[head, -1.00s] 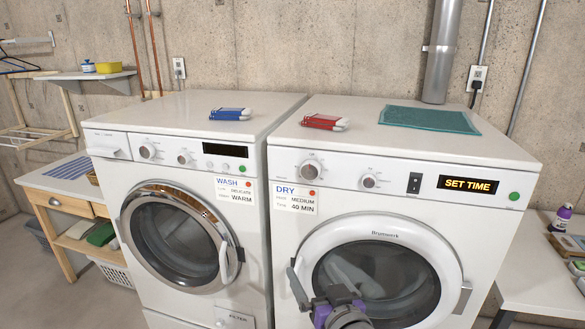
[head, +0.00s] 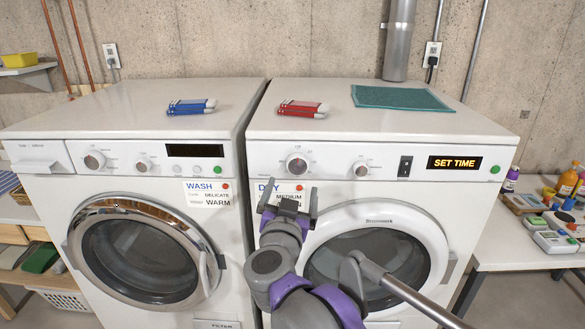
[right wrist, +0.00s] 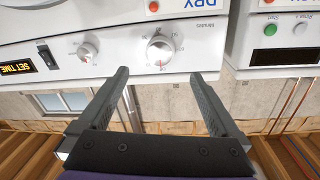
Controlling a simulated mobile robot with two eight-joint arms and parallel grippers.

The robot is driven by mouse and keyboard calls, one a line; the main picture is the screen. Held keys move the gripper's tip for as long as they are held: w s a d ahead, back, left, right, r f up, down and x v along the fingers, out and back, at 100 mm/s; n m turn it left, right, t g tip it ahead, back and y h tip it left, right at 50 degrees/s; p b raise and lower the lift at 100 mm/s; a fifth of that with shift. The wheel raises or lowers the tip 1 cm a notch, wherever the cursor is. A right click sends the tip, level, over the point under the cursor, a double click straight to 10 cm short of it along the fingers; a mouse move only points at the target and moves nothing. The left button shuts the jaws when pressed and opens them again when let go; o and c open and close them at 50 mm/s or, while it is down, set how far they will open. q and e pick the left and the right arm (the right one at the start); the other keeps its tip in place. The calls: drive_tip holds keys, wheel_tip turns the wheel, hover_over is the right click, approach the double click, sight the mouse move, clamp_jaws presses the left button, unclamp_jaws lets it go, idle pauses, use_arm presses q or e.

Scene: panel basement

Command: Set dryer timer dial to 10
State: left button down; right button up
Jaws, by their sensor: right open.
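The dryer (head: 470,145) is the right-hand white machine. Its larger round dial (head: 297,164), at the left of the panel, is white with a grey centre; in the right wrist view this dial (right wrist: 160,48) has "Minutes" and numbers around it. There its red mark is at the lower edge, toward the machine's top. My right gripper (head: 289,197) is open and empty, just below the dial and in front of the DRY card. In the right wrist view the dial shows beyond and between the open fingers (right wrist: 160,85), apart from them. My left gripper is not in view.
A smaller dial (head: 361,169), black switch (head: 405,166), display (head: 454,163) reading SET TIME and green button (head: 495,170) share the panel. The dryer door (head: 430,235) is below. The washer (head: 110,185) stands left. Red-and-white (head: 303,109) and blue-and-white (head: 191,106) items lie on top.

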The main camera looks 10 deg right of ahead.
sight(298, 166)
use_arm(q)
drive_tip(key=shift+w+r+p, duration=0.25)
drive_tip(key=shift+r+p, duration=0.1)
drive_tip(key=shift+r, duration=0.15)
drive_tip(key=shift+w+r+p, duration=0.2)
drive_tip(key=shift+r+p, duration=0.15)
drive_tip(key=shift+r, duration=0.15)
use_arm(e)
drive_tip(key=x, duration=0.9)
drive_tip(key=shift+w, duration=0.25)
drive_tip(key=c, duration=1.4)
drive_tip(key=m, duration=0.3)
drive_tip(key=shift+d+m+b, duration=0.1)
drive_tip(key=shift+m+b, duration=0.2)
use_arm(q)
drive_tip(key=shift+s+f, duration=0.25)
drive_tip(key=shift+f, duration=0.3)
use_arm(e)
drive_tip(key=m, duration=0.4)
drive_tip(key=shift+r+m, duration=0.1)
drive_tip(key=shift+m, duration=0.3)
drive_tip(key=shift+y, duration=0.4)
